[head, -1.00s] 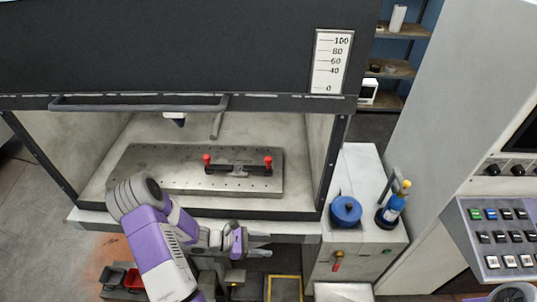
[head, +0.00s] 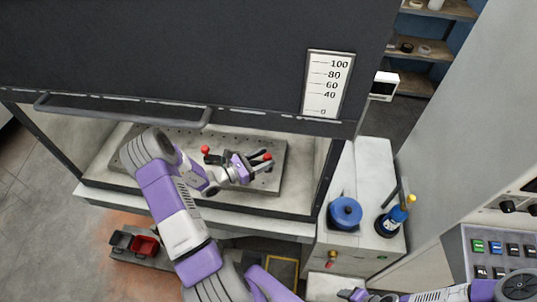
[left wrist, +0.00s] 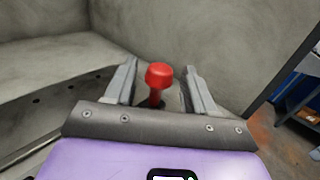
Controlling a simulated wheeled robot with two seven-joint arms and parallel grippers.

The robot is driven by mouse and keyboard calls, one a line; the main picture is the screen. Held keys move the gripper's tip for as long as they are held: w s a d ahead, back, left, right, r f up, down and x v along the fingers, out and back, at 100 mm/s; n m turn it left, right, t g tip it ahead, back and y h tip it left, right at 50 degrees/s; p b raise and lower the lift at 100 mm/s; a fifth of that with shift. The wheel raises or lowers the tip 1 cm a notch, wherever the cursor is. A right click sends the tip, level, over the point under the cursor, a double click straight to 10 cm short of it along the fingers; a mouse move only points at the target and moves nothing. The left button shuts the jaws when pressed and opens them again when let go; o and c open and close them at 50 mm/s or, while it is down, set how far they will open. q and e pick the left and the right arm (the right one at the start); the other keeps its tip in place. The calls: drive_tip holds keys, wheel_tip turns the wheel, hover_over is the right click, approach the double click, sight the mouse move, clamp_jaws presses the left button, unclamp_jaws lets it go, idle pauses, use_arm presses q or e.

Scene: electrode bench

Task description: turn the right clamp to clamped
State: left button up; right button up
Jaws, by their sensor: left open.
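The right clamp's red knob (head: 267,156) stands at the right end of the fixture on the perforated metal plate (head: 283,178) inside the hood. The left clamp's red knob (head: 205,150) is at the other end. My left gripper (head: 265,164) is open at the right clamp. The gripper hides much of the right clamp's base. My right gripper (head: 352,295) is at the bottom edge, too small to read.
The hood's raised sash with its handle (head: 120,109) hangs above the opening.

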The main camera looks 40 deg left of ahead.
use_arm(q)
drive_tip(key=shift+x, duration=0.9)
drive_tip(key=shift+c, duration=0.5)
drive_tip(key=shift+w, duration=0.1)
clamp_jaws()
